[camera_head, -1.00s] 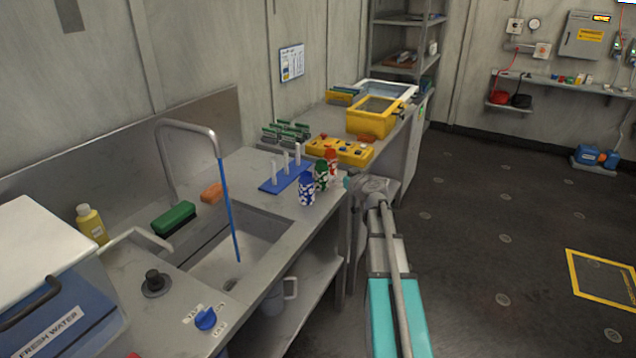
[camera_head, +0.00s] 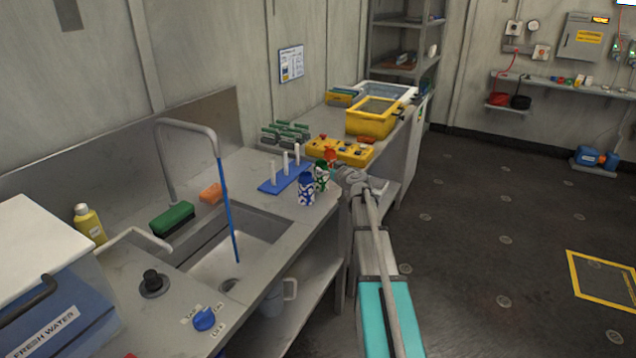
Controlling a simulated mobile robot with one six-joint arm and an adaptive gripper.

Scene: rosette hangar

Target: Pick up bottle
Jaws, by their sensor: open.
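A small cluster of patterned bottles stands upright at the front edge of the counter: a blue and white bottle (camera_head: 306,190), a green and white bottle (camera_head: 321,176) and a red one (camera_head: 330,156). The red bottle is mostly hidden behind the green bottle and my gripper. A yellow bottle (camera_head: 89,224) stands by the sink at the far left. My gripper (camera_head: 341,176) is at the counter edge, just right of the green and red bottles. It is open; its fingers are small in view, and I cannot tell whether they touch a bottle.
A blue rack with white pegs (camera_head: 284,178) stands just left of the bottles. A yellow control box (camera_head: 341,151) and a yellow bin (camera_head: 376,118) are behind them. The sink (camera_head: 232,254) with its tall faucet lies in front. The floor at right is open.

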